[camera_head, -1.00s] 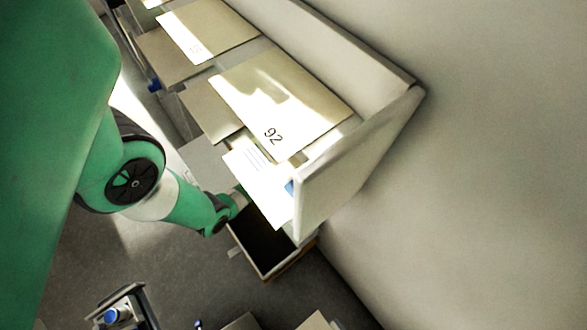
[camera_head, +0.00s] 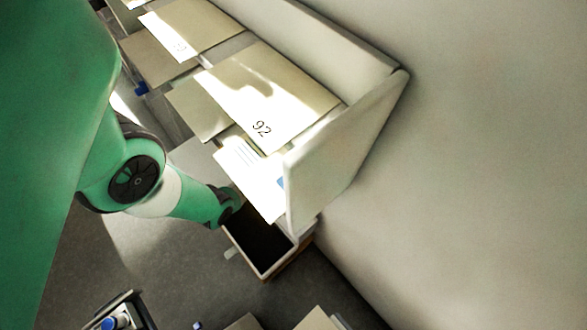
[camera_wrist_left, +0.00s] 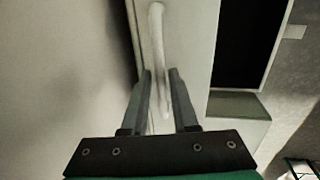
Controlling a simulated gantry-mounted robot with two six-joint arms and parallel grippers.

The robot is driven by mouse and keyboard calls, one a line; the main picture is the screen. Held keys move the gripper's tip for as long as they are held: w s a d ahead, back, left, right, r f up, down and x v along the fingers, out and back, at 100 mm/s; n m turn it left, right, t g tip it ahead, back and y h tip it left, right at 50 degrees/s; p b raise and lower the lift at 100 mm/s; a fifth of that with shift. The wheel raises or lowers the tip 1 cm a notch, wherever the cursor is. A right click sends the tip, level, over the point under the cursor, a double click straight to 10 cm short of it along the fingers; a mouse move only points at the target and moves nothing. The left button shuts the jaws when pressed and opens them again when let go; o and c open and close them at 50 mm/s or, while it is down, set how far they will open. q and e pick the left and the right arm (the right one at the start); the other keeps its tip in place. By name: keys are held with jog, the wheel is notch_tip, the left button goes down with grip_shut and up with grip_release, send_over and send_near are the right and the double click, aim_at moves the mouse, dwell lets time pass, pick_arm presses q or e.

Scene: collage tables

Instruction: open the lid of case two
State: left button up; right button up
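In the left wrist view, my left gripper (camera_wrist_left: 158,76) has its two fingers apart, with a pale curved handle (camera_wrist_left: 157,28) running between them. The handle lies on a pale flat panel (camera_wrist_left: 194,50) and looks close to the right finger; I cannot tell if they touch. In the head view my green left arm (camera_head: 190,199) reaches down beneath the shelf, and its gripper is hidden there. No label reading case two is legible, so I cannot tell which case this is. My right gripper does not show.
An open dark-bottomed box (camera_head: 270,268) stands below the shelf end. Folders, one marked 92 (camera_head: 296,89), and a white sheet (camera_head: 248,174) lie on the shelf beside an upright end panel (camera_head: 345,150). A plain wall (camera_head: 480,170) is at right.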

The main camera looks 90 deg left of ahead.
pick_arm(q)
notch_tip(320, 180, up, 11)
jog(key=s+d+p, duration=0.1)
jog(key=p, duration=0.9)
jog(key=shift+s+d+r, duration=0.2)
jog(key=shift+s, duration=0.15)
